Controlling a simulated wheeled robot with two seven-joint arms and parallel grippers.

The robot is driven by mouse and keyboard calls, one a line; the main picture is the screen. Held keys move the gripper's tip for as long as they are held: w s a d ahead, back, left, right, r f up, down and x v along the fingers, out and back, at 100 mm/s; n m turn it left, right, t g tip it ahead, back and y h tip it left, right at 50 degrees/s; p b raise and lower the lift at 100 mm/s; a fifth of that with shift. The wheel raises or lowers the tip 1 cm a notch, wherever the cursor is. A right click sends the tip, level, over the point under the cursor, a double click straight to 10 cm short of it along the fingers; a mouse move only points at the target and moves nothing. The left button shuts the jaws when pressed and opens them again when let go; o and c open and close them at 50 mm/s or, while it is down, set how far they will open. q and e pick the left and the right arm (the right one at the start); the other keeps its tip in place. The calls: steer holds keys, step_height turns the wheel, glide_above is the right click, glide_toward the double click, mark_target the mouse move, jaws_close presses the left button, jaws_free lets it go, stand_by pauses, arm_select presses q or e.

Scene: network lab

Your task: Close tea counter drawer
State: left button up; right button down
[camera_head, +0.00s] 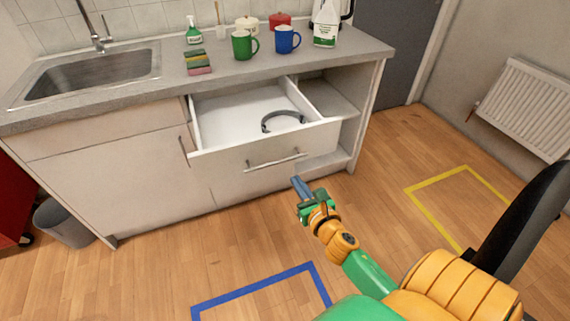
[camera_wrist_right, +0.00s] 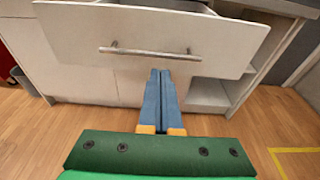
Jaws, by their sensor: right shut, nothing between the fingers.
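The tea counter drawer (camera_head: 240,163) is pulled out from the counter and stands open. Its white inside shows a dark curved band-like thing (camera_head: 282,119) lying on the bottom. The drawer front has a metal bar handle (camera_head: 273,160); the handle (camera_wrist_right: 150,53) also shows in the right wrist view. My right gripper (camera_head: 297,182) is in front of the drawer, below the handle and a little to its right. In the right wrist view its blue fingers (camera_wrist_right: 159,75) are together and hold nothing, with the tips just below the handle. My left gripper is not in view.
A sink (camera_head: 90,73) is at left. An open shelf (camera_head: 333,97) is right of the drawer.

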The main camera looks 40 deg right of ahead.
mark_target(283, 161)
steer(key=shift+b+x, duration=0.4)
steer(key=shift+x, duration=3.9)
steer(key=shift+d+f, duration=0.15)
